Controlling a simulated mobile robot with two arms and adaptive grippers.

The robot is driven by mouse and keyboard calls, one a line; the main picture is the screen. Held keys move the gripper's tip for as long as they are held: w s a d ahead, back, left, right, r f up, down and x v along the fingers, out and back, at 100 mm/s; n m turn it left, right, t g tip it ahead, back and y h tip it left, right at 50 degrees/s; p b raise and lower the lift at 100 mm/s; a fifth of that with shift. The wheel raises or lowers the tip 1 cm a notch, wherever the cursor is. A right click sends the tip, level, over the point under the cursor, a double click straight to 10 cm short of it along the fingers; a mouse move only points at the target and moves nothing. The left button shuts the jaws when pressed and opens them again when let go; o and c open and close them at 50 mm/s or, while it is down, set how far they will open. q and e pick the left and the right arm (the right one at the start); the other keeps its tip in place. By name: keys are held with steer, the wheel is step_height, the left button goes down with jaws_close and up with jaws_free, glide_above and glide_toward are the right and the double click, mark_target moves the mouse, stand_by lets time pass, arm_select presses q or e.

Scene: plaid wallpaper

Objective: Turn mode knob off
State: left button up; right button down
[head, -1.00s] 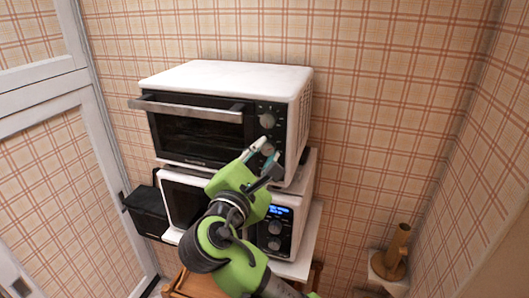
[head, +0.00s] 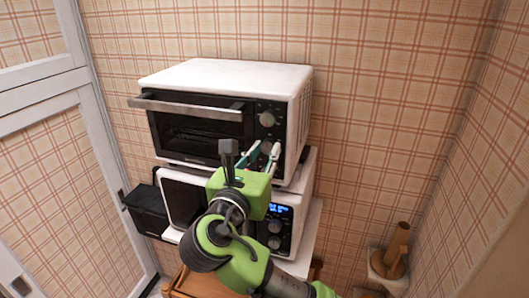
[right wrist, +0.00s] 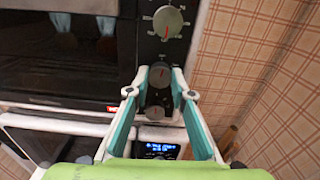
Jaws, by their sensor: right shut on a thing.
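A white and black toaster oven (head: 225,77) stands on top of a microwave, with a column of round knobs on the right of its dark front. The top knob (head: 267,119) is clear of my gripper and also shows in the right wrist view (right wrist: 168,22). My right gripper (head: 265,147) is shut on the middle knob (right wrist: 160,76), with one teal-lined finger on each side. A lower knob (right wrist: 160,99) sits between the fingers, nearer the palm. I cannot read which label belongs to the held knob. My left gripper is not in view.
The white microwave (head: 299,212) below has a lit blue display (right wrist: 160,149) and its own knobs. A dark box (head: 147,212) stands at its left. A brown object (head: 397,250) sits in a white holder at right. A white-framed door (head: 45,80) is at left.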

steer(key=shift+f+n, duration=0.2)
steer(key=shift+n, duration=0.6)
steer(key=c, duration=1.8)
jaws_free()
steer(key=shift+r, duration=0.1)
steer(key=shift+s, duration=0.1)
steer(key=v, duration=1.2)
